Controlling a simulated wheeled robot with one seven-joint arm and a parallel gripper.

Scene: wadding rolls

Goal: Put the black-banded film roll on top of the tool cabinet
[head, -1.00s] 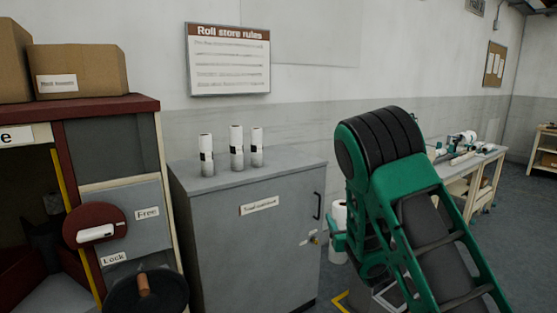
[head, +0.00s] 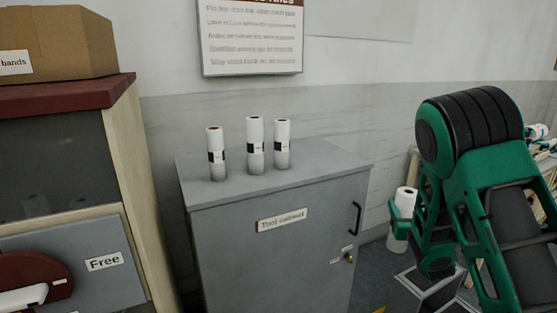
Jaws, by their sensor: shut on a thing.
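The grey tool cabinet (head: 270,238) stands in the middle, labelled on its front, with a handle at the right. Three white rolls with dark bands stand upright on its top: a left one (head: 216,153), a taller middle one (head: 255,145) and a right one (head: 282,144). My gripper (head: 402,208), green, is to the right of the cabinet and below its top level in the picture. It is shut on a white roll (head: 397,238), held roughly upright. My gripper covers the roll's middle, so I cannot see whether it has a black band.
The cabinet top has bare room at its right and front. A wooden shelf unit (head: 120,140) with a cardboard box (head: 60,42) stands at the left. A rules sign (head: 252,38) hangs on the wall behind. A bench with rolls (head: 540,135) is at the far right.

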